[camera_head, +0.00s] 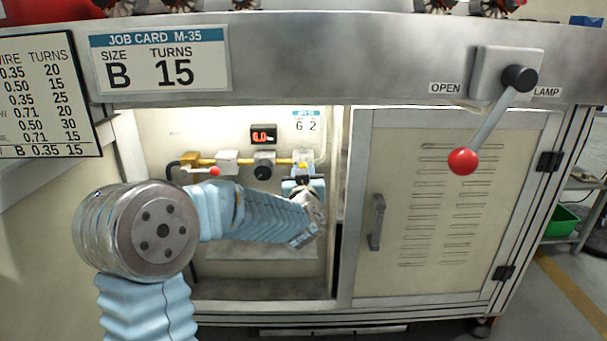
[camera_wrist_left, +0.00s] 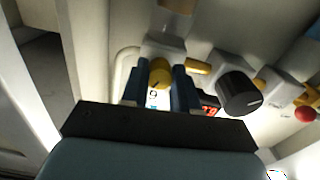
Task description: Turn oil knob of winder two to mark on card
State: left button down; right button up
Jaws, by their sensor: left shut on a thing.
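A small yellow knob (camera_head: 303,166) is on the pale fitting at the right end of the pipe line inside the open cabinet. In the left wrist view the yellow knob (camera_wrist_left: 160,72) sits between the two blue fingers of my left gripper (camera_wrist_left: 158,90), which is shut on it. In the head view my left gripper (camera_head: 302,181) reaches up to the knob from below, hiding part of the fitting. A small white card (camera_head: 307,121) with a blue header and the figures 6 and 2 is on the back wall above. My right gripper is not in view.
A red-lit display (camera_head: 263,134) and a black knob (camera_head: 264,168) are left of the yellow knob. A red-tipped valve lever (camera_head: 214,171) is farther left. The cabinet door (camera_head: 420,215) at right is closed. Above it hangs a red-balled lever (camera_head: 463,161). A job card (camera_head: 160,59) is on the top panel.

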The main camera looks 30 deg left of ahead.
pick_arm(q)
jog(key=c, duration=0.8)
grip_release()
jog(key=shift+c, duration=0.2)
jog(key=p+v, duration=0.1)
jog(key=v, duration=1.3)
jog(key=shift+w, duration=0.15)
jog(key=d+f+m+g+h+p, duration=0.2)
jog(key=d+f+g+h+p, duration=0.25)
jog(key=f, duration=0.65)
jog(key=d+f+m+g+h+p, duration=0.25)
jog(key=d+f+h, duration=0.35)
jog(key=f, duration=0.6)
jog(key=s+d+f+g+h+p, duration=0.1)
jog(key=s+d+f+g+p, duration=0.1)
jog(key=s+d+f+g, duration=0.2)
jog(key=s+d+f+g+h+p, duration=0.1)
jog(key=s+d+f+g, duration=0.3)
jog(key=s+f, duration=0.6)
jog(key=s+p, duration=0.1)
jog(key=s, duration=0.3)
jog(key=shift+s+d+m+h, duration=0.35)
jog(key=shift+d, duration=0.05)
